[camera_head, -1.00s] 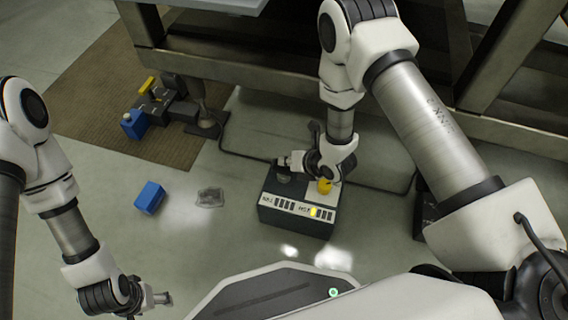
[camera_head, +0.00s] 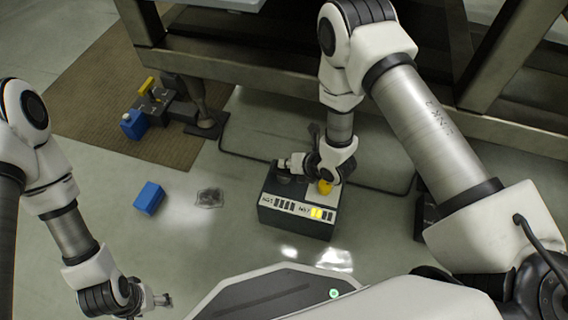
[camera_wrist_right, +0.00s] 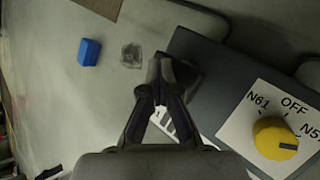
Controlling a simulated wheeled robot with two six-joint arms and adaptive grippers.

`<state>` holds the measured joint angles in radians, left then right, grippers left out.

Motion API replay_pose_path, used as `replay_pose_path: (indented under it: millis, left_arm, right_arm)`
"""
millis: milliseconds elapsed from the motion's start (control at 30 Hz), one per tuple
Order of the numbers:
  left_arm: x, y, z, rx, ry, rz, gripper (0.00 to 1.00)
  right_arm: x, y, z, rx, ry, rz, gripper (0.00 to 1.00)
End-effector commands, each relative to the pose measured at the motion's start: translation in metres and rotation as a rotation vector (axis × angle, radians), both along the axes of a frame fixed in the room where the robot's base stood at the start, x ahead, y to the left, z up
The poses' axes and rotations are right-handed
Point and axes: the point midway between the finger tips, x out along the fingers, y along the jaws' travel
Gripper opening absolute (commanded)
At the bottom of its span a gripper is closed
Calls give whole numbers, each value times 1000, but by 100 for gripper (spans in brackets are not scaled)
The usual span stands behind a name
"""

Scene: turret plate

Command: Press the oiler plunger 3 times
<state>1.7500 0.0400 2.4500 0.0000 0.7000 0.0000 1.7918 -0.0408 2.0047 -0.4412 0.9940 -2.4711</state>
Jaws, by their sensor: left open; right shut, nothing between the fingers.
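The oiler (camera_head: 298,222) is a dark box on the floor with a pale label panel and a yellow knob (camera_head: 324,187). In the right wrist view the knob (camera_wrist_right: 275,138) sits among the marks N61, OFF and N57, its dark line toward N57. My right gripper (camera_head: 284,164) is shut and empty over the box's left part. A dark round piece, seemingly the plunger (camera_head: 283,179), lies just below its tips. In the right wrist view my fingertips (camera_wrist_right: 161,92) overlap it, so I cannot tell if they touch. My left gripper (camera_head: 163,299) is open, far from the oiler.
A blue block (camera_head: 149,198) and a small greyish flat piece (camera_head: 210,198) lie left of the oiler. A brown mat (camera_head: 100,95) bears a dark device (camera_head: 170,98) with blue and yellow parts. A steel frame (camera_head: 240,80) stands behind. The floor left of the oiler is mostly clear.

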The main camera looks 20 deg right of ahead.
Motion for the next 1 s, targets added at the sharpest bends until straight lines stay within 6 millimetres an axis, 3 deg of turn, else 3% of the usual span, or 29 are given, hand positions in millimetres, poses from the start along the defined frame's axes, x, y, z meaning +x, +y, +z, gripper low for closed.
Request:
replay_pose_path:
  millis: [233, 700, 1000]
  left_arm:
    - [0, 0, 2, 0, 0, 0, 66]
    - [0, 0, 29, 0, 0, 0, 66]
    - [0, 0, 29, 0, 0, 0, 66]
  right_arm:
    - [-1, 0, 2, -1, 2, 1, 0]
    - [0, 0, 30, 0, 1, 1, 0]
    - [0, 0, 30, 0, 1, 1, 0]
